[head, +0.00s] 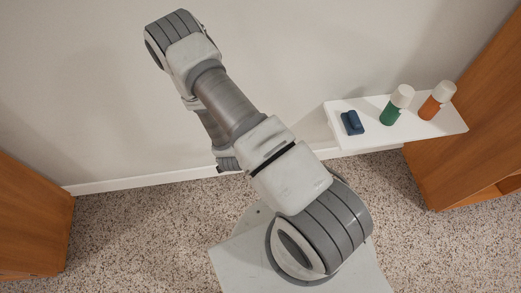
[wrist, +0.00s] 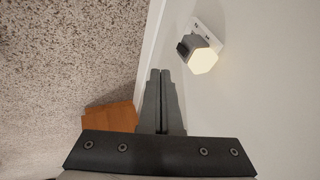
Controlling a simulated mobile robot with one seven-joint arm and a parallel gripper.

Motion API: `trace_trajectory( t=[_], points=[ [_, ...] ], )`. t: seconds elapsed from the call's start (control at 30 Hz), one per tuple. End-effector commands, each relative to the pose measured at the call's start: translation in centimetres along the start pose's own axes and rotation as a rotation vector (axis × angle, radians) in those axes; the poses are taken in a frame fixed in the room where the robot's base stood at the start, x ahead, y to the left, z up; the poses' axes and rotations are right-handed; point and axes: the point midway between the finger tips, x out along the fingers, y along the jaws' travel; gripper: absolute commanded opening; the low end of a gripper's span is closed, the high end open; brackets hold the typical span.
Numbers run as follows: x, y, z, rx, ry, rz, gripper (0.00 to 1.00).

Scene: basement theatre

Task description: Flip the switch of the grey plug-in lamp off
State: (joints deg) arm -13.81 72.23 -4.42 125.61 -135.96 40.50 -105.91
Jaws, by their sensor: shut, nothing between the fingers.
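The grey plug-in lamp (wrist: 202,58) shows in the upper right of the wrist view, on the pale wall, with its shade glowing warm white. A dark part, which may be its switch, shows at its left side. My gripper (wrist: 160,72) points toward the wall area below and left of the lamp. Its fingers are together and empty, apart from the lamp. In the head view my arm hides the lamp and the gripper.
A white shelf (head: 352,138) on the right holds a dark blue object (head: 352,122), a green bottle (head: 391,112) and an orange bottle (head: 430,107). Wooden cabinets stand at the left (head: 35,220) and right (head: 460,150).

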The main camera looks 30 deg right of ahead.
Motion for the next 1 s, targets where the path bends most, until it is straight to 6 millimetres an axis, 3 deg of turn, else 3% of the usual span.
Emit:
trace_trajectory(
  t=[0.53, 0.73, 1.0],
  points=[
    [10.5, 0.0, 0.1, 0.002, 0.001, 0.000, 0.00],
    [11.7, -2.5, 0.3, 0.003, 0.001, -0.001, 0.00],
    [12.0, -3.2, 0.3, 0.000, 0.001, 0.001, 0.00]
  ],
)
